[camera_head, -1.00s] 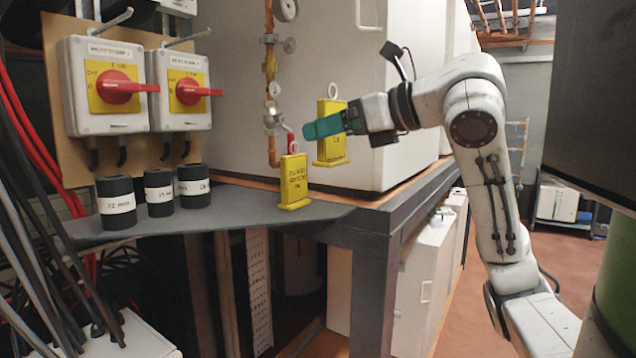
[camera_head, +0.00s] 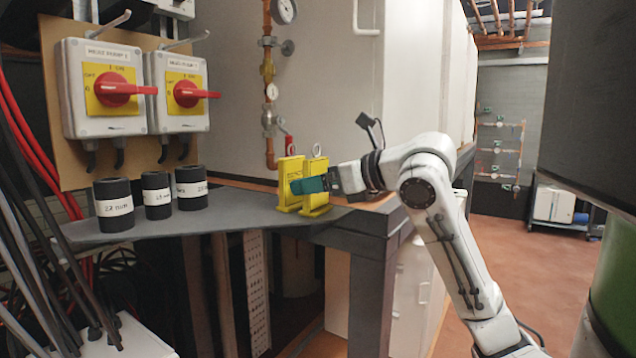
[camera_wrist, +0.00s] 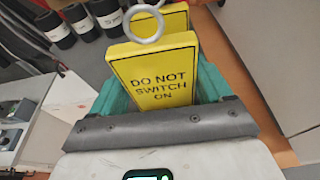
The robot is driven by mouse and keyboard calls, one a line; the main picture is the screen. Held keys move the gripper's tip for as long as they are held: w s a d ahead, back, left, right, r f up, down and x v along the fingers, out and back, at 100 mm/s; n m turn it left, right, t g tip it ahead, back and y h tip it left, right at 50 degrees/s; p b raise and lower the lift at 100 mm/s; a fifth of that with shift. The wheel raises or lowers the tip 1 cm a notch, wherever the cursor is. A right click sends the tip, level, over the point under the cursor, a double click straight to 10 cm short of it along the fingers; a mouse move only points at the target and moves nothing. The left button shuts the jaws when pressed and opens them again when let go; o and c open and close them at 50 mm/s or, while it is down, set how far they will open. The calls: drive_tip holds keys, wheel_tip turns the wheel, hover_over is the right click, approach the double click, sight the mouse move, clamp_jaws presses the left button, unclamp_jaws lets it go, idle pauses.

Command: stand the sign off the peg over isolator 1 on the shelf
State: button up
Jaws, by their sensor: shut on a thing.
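My gripper (camera_head: 309,185) has teal fingers, shut on a yellow sign (camera_head: 316,168) with a ring on top. In the wrist view this held sign (camera_wrist: 153,72) reads "DO NOT SWITCH ON" and sits between both fingers. It is upright, its foot at the shelf (camera_head: 245,207) near the right front corner; I cannot tell if it bears on it. A second yellow sign (camera_head: 284,180) stands close on its left, partly hidden by a finger; whether they touch is unclear. Isolator 1 (camera_head: 103,88) is the left switch box; the peg (camera_head: 112,22) over it is bare.
Isolator 2 (camera_head: 178,92) is beside it, its peg (camera_head: 188,40) also bare. Black labelled cylinders (camera_head: 115,205) stand on the shelf's left. Bare shelf lies between cylinders and signs.

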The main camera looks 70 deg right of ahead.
drive_tip(key=shift+f+b, duration=0.15)
drive_tip(key=shift+b, duration=0.15)
drive_tip(key=o, duration=0.8)
drive_tip(key=shift+r+p, duration=0.25)
drive_tip(key=shift+p, duration=0.1)
drive_tip(key=b+v, duration=0.1)
drive_tip(key=v, duration=1.1)
